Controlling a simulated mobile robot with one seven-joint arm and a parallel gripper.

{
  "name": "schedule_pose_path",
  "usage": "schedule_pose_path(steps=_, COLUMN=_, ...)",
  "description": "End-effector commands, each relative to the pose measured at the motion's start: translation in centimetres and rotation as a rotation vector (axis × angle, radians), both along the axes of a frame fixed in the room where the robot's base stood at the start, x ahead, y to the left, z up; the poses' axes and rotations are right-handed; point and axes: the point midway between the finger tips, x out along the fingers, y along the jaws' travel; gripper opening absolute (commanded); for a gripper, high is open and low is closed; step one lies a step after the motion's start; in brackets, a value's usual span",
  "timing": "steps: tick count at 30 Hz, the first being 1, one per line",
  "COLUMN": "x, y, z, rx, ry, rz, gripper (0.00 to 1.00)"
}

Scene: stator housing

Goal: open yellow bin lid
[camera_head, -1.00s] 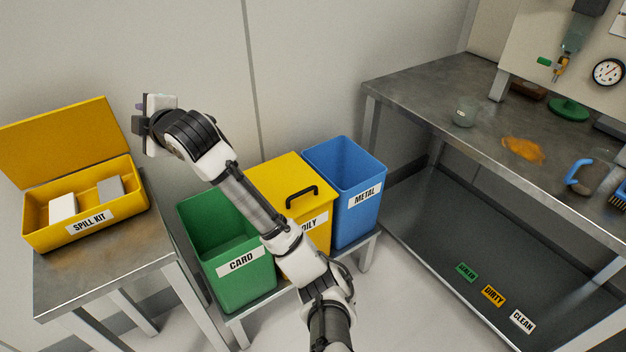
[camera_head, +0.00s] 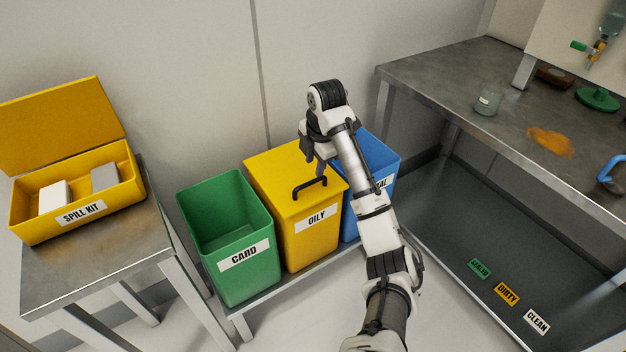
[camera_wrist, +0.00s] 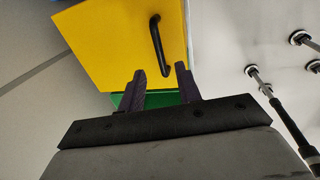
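The yellow bin (camera_head: 311,245) labelled OILY stands between the green and blue bins, its flat yellow lid (camera_head: 277,170) shut. A black bar handle (camera_head: 309,187) is on the lid near its front edge. My gripper (camera_head: 319,168) is above the lid, close behind the handle in the head view. In the wrist view, my gripper's two dark fingers (camera_wrist: 160,82) are apart with nothing between them. The handle (camera_wrist: 158,45) shows just beyond the fingertips, and the yellow lid (camera_wrist: 110,40) fills the upper middle. Whether the fingers touch the handle cannot be told.
A green CARD bin (camera_head: 247,280) and a blue METAL bin (camera_head: 384,158) flank the yellow one on a low metal bench. An open yellow spill kit box (camera_head: 112,208) is on a table at left. A metal workbench (camera_head: 440,72) stands at right.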

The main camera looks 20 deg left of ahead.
Motion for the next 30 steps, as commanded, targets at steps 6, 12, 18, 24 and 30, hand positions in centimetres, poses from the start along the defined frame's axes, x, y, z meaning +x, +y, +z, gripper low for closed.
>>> schedule_pose_path(steps=6, x=0.5, y=0.6, z=-4.2, rx=-0.001, ry=0.001, rz=-0.001, gripper=0.34)
schedule_pose_path(steps=12, x=0.8, y=1.0, z=-6.5, rx=0.0, ry=-0.001, rz=-0.002, gripper=0.34)
schedule_pose_path(steps=18, x=0.9, y=1.1, z=-7.1, rx=0.0, ry=-0.003, rz=-0.002, gripper=0.34)
schedule_pose_path(steps=24, x=0.9, y=1.1, z=-7.1, rx=0.0, ry=-0.003, rz=-0.001, gripper=0.31)
schedule_pose_path(steps=30, x=0.9, y=1.1, z=-7.0, rx=0.0, ry=-0.003, rz=-0.001, gripper=0.05)
